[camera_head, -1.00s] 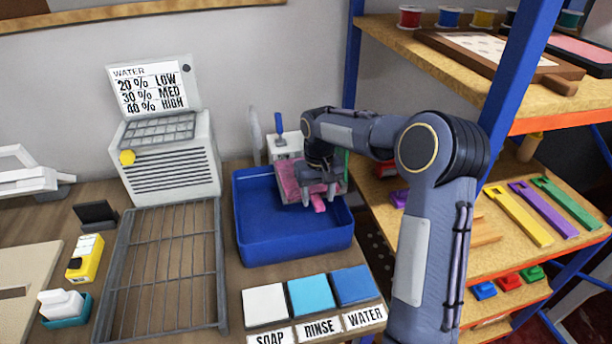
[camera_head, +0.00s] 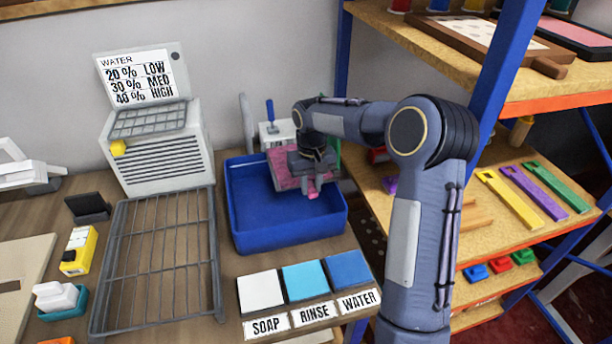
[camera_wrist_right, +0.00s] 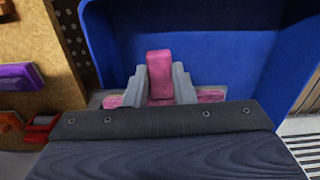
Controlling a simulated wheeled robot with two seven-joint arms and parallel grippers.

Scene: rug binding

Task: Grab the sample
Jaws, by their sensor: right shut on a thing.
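A pink sample (camera_head: 283,170) is at the back right of the blue tray (camera_head: 246,243), partly hidden behind my right gripper (camera_head: 312,187). In the right wrist view, a pink tab of the sample (camera_wrist_right: 160,72) stands between the two grey fingers of my right gripper (camera_wrist_right: 160,88), which are shut on it. More pink shows on both sides below the fingers. I cannot tell whether the sample touches the tray. My left gripper is not in view.
A wire rack (camera_head: 160,265) lies left of the tray. Soap, rinse and water pads (camera_head: 304,282) lie in front. A vented box (camera_head: 157,157) with a water sign stands behind the rack. A shelf unit with a blue post (camera_head: 505,65) stands close on the right.

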